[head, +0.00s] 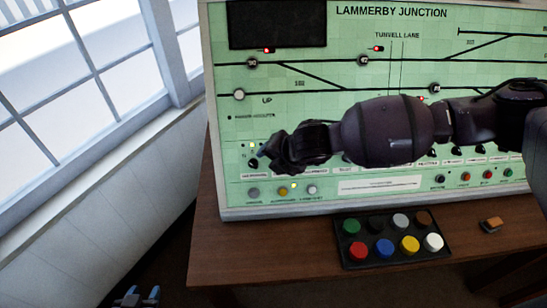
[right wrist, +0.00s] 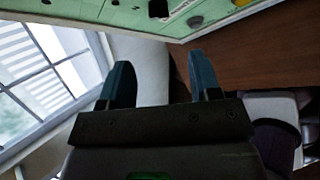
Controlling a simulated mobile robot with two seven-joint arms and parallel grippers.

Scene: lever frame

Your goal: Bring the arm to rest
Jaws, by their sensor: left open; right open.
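My right arm comes in from the right and reaches leftward across the front of the green control panel (head: 300,95), hiding part of its middle and lower left.
A black button box (head: 390,263) with several coloured buttons sits on the wooden desk (head: 260,255) below the panel. A small orange-topped object (head: 492,223) lies to its right. A window (head: 70,80) and white wall (head: 120,205) stand at left. The desk's left front is clear.

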